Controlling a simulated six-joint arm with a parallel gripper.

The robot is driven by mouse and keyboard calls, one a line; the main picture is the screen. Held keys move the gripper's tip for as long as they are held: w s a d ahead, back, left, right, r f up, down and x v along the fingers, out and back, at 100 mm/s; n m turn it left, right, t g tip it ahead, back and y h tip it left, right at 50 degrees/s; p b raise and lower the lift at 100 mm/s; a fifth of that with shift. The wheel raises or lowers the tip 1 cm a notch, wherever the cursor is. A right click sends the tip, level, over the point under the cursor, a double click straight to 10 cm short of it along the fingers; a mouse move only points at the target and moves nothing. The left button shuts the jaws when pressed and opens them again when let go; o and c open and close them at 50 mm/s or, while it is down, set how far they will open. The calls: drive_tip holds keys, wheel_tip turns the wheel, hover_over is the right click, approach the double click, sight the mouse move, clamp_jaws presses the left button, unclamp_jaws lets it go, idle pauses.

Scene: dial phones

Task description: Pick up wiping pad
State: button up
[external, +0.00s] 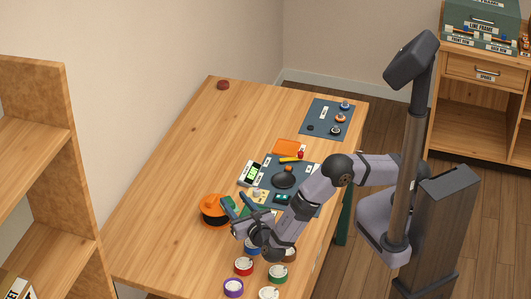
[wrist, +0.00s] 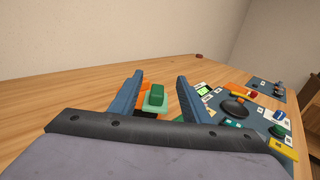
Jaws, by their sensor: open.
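A small green block (wrist: 155,94) that looks like the wiping pad sits on a lighter green base in the wrist view, between and beyond my two blue fingers. Part of it shows in the external view (external: 229,203), beside an orange round item (external: 211,202). My gripper (external: 236,200) is open and empty just over this spot. In the wrist view my gripper (wrist: 160,77) has its fingers apart, one on each side of the green block. I cannot tell the exact height gap. The lower part of the block's surroundings is hidden by my gripper body.
A dark mat (external: 269,171) with a black round item, a meter and small parts lies right of my gripper. Several coloured round pots (external: 243,266) stand at the near edge. A second mat (external: 318,112) lies farther back. The table's left side is clear.

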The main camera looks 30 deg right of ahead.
sight(232, 204)
wheel_tip(232, 204, down, 3)
drive_tip(key=shift+f+p, duration=0.1)
drive_tip(key=shift+p, duration=0.25)
drive_tip(key=shift+w+p, duration=0.3)
drive_tip(key=shift+w, duration=1.2)
clamp_jaws()
